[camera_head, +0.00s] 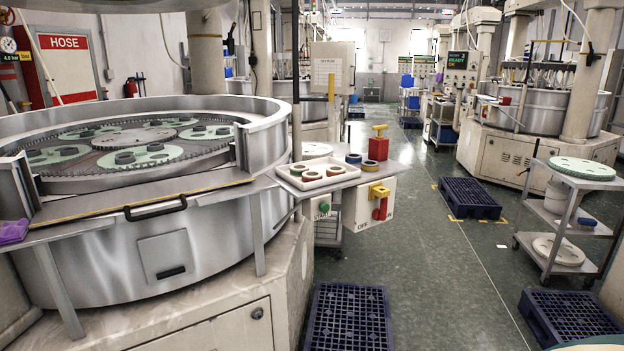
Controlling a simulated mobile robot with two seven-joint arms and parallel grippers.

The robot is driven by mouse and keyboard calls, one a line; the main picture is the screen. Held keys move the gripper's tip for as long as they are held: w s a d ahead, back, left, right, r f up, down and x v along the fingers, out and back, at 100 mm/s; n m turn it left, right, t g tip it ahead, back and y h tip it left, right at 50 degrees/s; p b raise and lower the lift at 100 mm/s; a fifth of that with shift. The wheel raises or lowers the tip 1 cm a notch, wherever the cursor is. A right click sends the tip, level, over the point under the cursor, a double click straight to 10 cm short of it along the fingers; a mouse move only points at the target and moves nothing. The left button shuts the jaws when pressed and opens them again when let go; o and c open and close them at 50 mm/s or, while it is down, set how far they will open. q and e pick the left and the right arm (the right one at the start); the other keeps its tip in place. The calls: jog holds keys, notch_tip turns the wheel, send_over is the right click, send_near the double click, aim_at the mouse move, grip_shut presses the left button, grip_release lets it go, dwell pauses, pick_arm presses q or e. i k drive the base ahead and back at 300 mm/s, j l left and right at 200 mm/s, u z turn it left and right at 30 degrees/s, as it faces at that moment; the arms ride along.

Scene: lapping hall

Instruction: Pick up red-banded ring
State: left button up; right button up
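A white tray (284,179) sits on the small side shelf at the right of the large round lapping machine. Several small rings lie in it: one greenish at the back left (298,168), one at the front (311,177) and one at the right (335,172) that look brownish to reddish. They are too small for me to tell for certain which has the red band. Neither of my grippers shows in this view.
The lapping machine (190,235) fills the left. Start and off switch boxes (372,205) hang below the shelf. Blue pallets (348,318) lie on the floor in front, farther back (469,198) and at the right (570,316). A cart (562,238) stands right. The middle aisle is clear.

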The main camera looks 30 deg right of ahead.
aim_at(312, 177)
jog(key=z, duration=1.3)
jog(key=i+l+z, duration=0.15)
jog(key=i+z, duration=0.15)
jog(key=i, duration=0.25)
jog(key=i+z, duration=0.35)
jog(key=i, duration=0.55)
